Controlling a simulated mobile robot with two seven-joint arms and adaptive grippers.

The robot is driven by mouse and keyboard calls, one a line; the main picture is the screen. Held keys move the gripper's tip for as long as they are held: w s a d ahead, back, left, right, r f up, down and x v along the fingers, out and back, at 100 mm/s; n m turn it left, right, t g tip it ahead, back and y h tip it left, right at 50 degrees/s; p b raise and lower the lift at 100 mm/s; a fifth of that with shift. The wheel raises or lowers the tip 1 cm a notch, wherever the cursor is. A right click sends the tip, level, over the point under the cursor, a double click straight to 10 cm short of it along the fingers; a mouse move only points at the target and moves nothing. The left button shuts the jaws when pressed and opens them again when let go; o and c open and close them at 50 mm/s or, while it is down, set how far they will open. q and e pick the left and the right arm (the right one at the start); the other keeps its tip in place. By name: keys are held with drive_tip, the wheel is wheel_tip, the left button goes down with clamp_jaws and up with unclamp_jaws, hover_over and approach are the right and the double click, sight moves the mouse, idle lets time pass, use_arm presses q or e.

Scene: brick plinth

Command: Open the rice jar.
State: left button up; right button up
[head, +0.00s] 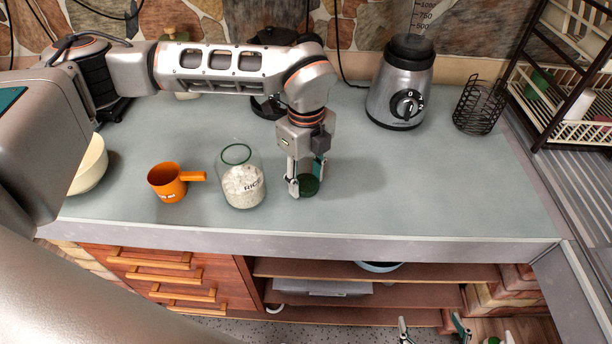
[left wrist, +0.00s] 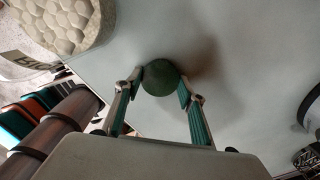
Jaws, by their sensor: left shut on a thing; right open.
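The glass rice jar (head: 242,185) stands upright on the counter with its green-rimmed mouth uncovered and white rice inside. My left gripper (head: 306,181) points down just right of the jar, shut on the round dark green lid (head: 308,187). The lid (left wrist: 160,78) sits between both fingertips in the left wrist view. It is at or just above the counter; I cannot tell whether it touches. My right gripper (head: 432,331) is open and empty, low in front of the shelves.
An orange measuring cup (head: 168,184) stands left of the jar, and a cream bowl (head: 92,166) is farther left. A blender (head: 400,85), a black wire basket (head: 480,105) and a dish rack (head: 560,95) are at the right.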

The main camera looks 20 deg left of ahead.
sight(306, 183)
use_arm(q)
drive_tip(key=shift+f, duration=0.1)
drive_tip(key=o, duration=1.2)
drive_tip(key=shift+r, duration=0.25)
wheel_tip(306, 183, up, 12)
drive_tip(key=shift+f+b, duration=0.1)
drive_tip(key=shift+b, duration=0.65)
